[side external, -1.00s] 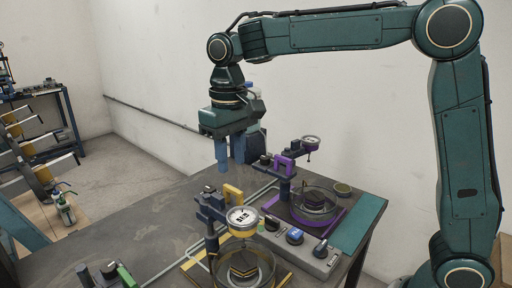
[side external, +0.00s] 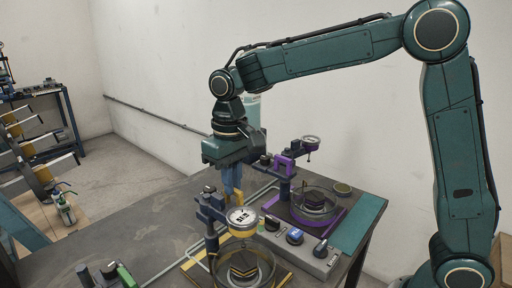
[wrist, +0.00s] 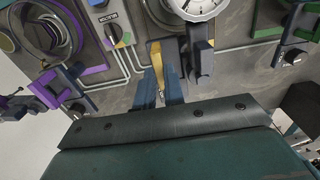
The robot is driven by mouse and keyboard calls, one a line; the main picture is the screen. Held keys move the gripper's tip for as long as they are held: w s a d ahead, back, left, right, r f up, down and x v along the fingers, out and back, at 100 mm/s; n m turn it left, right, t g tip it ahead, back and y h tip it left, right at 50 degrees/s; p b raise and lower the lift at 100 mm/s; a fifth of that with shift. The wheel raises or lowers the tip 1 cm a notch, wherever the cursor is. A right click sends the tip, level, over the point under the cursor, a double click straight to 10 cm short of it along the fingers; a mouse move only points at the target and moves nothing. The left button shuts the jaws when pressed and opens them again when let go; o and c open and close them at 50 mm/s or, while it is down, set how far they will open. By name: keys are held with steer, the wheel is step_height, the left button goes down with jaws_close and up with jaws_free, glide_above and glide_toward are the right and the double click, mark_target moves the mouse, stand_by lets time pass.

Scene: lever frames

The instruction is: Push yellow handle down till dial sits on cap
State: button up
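The yellow handle (side external: 238,197) stands up from the lever frame in the foreground; in the wrist view it is a yellow bar (wrist: 157,58). My gripper (side external: 233,192) points down over it. In the wrist view its two blue fingers (wrist: 160,82) stand apart, one on each side of the handle, with a visible gap between them; contact is unclear. The yellow-rimmed dial (side external: 242,217) is on the same lever, raised above the dark, yellow-striped cap (side external: 243,271) inside a clear ring. The dial also shows in the wrist view (wrist: 196,6).
A purple lever frame (side external: 284,165) stands behind to the right, and a green one (side external: 125,274) at front left. A grey control box (side external: 300,250) with knobs lies to the right of the yellow frame.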

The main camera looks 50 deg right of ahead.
mark_target(234, 206)
jaws_close()
steer(key=shift+f, duration=2.55)
steer(key=o, duration=0.6)
jaws_free()
steer(key=shift+f, duration=0.1)
steer(key=shift+c, duration=0.2)
steer(key=shift+o, duration=0.5)
steer(key=shift+r, duration=0.3)
step_height(234, 206, up, 14)
steer(key=shift+f, duration=0.25)
